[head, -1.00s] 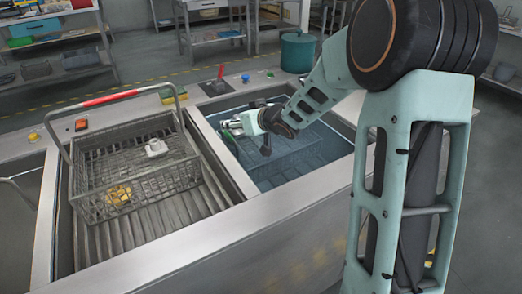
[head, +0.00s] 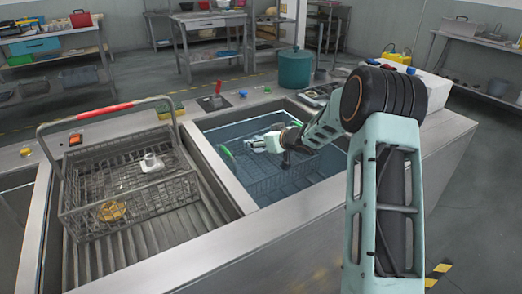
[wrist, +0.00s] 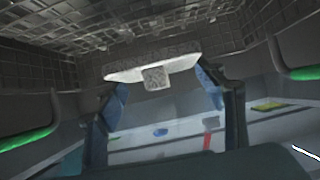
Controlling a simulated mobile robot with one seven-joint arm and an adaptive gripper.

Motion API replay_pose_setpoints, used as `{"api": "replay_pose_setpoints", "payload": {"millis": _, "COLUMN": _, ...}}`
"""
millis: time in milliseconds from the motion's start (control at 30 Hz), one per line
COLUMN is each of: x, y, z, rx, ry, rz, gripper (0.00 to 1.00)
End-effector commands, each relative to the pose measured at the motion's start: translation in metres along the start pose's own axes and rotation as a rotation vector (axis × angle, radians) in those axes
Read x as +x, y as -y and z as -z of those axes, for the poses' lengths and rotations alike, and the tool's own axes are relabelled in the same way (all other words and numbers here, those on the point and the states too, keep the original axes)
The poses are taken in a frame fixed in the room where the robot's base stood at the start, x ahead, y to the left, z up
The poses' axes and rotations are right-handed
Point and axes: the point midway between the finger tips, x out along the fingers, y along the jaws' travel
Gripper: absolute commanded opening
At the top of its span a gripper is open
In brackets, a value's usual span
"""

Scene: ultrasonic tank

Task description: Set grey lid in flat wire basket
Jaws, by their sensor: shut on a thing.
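My gripper (head: 258,145) is low in the right-hand tank, over a wire basket (head: 285,175) with green grips that stands in the water. In the wrist view my gripper (wrist: 162,95) is shut on the grey lid (wrist: 182,63), a pale plate with a square knob (wrist: 156,78) between the fingertips. Basket mesh (wrist: 60,30) fills the upper part of that view, and a green grip (wrist: 22,140) shows at the left. I cannot tell whether the lid touches the mesh. In the head view the lid is too small to make out clearly.
A second wire basket (head: 75,222) with a red-gripped handle stands in the left tank. It holds a whitish part (head: 151,163) and a yellow part (head: 112,211). A steel divider (head: 212,172) separates the tanks. A red lever (head: 218,88) stands on the back ledge.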

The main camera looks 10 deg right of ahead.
Motion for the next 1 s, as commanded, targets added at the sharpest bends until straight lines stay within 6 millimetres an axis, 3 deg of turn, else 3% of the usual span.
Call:
{"api": "replay_pose_setpoints", "payload": {"millis": 100, "x": 0.009, "y": -0.008, "z": -0.010, "rx": 0.002, "ry": 0.000, "rz": -0.001, "gripper": 0.25}}
{"api": "replay_pose_setpoints", "payload": {"millis": 267, "x": 0.021, "y": -0.006, "z": -0.032, "rx": 0.001, "ry": 0.000, "rz": 0.001, "gripper": 0.25}}
{"api": "replay_pose_setpoints", "payload": {"millis": 1000, "x": 0.026, "y": -0.006, "z": -0.042, "rx": 0.001, "ry": -0.001, "rz": 0.000, "gripper": 0.25}}
